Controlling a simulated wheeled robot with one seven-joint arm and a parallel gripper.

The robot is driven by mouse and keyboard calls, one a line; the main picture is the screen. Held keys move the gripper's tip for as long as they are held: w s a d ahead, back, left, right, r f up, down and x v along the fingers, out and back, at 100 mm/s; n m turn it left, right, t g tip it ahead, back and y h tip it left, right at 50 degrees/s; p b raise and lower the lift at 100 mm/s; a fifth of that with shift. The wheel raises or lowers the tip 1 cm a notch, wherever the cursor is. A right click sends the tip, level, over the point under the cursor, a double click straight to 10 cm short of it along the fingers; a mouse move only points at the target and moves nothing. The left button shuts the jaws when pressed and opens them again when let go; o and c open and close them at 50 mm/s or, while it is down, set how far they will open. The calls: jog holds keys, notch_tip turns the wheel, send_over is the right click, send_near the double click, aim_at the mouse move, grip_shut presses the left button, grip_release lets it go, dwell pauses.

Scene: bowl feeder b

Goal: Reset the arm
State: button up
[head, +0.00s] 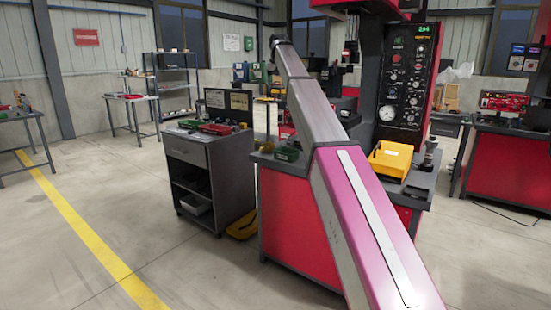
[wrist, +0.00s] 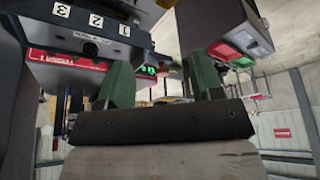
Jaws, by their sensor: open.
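My gripper (wrist: 160,78) shows in the wrist view with two green fingers standing well apart. It is open, and I see nothing held between the fingers. In the head view my arm stretches from the bottom right up to the upper middle. Its far end is small there, and the fingers cannot be made out. A dark panel with number labels (wrist: 90,22) is close on the left of the wrist view.
A red machine with a gauge panel (head: 402,85) stands right of my arm. A yellow bin (head: 390,158) sits on its bench. A grey cart (head: 208,150) with trays stands left of the arm. The floor at left, with a yellow line (head: 85,240), is clear.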

jog(key=s+d+f+g, duration=0.1)
jog(key=s+d+f, duration=0.3)
jog(key=f, duration=0.9)
jog(key=s+d+f, duration=0.3)
jog(key=s+f, duration=0.3)
jog(key=f, duration=0.7)
jog(key=s+d+f+g, duration=0.1)
jog(key=s+d+f, duration=0.35)
jog(key=f, duration=0.85)
jog(key=s+d+f+m+g, duration=0.1)
jog(key=s+d+f, duration=0.2)
jog(key=s+f, duration=0.9)
jog(key=s+d+f+g, duration=0.1)
jog(key=s+d+f, duration=0.3)
jog(key=s+f, duration=0.9)
jog(key=s, duration=0.7)
jog(key=shift+s+f+m+h, duration=0.25)
jog(key=shift+s+m+h, duration=0.05)
jog(key=shift+m, duration=0.1)
